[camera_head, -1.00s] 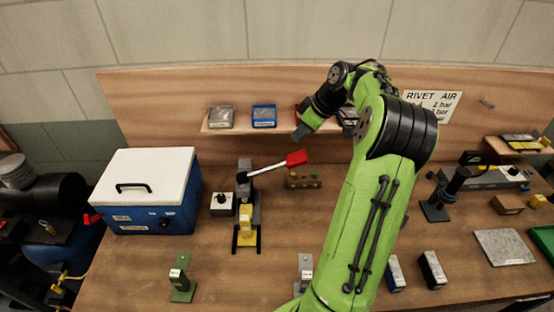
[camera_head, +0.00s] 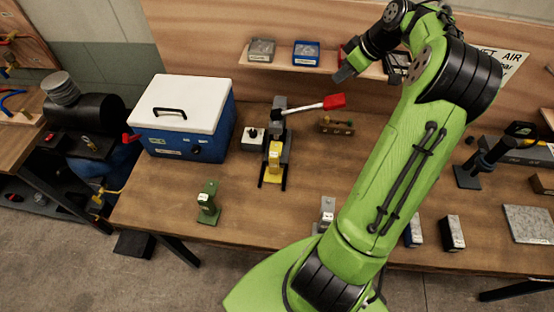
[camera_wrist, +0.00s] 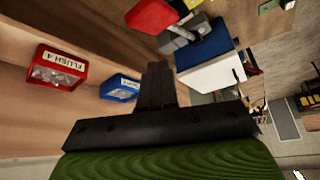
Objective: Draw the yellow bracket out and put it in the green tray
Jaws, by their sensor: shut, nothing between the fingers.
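The yellow bracket (camera_head: 275,156) sits low in a dark upright fixture (camera_head: 280,112) on the bench, left of centre in the head view. A lever with a red handle (camera_head: 334,101) reaches out to the right from the fixture's top. The red handle also shows at the top of the wrist view (camera_wrist: 152,16). My gripper (camera_head: 345,74) is shut and empty, up near the shelf, above and apart from the handle. Its closed fingers show in the wrist view (camera_wrist: 157,84). The green tray is not in view now.
A blue box with a white lid (camera_head: 183,115) stands left of the fixture. A green stand (camera_head: 208,203) is at the bench front. Blue (camera_head: 306,53) and grey (camera_head: 261,50) bins sit on the shelf. My arm covers much of the bench's right side.

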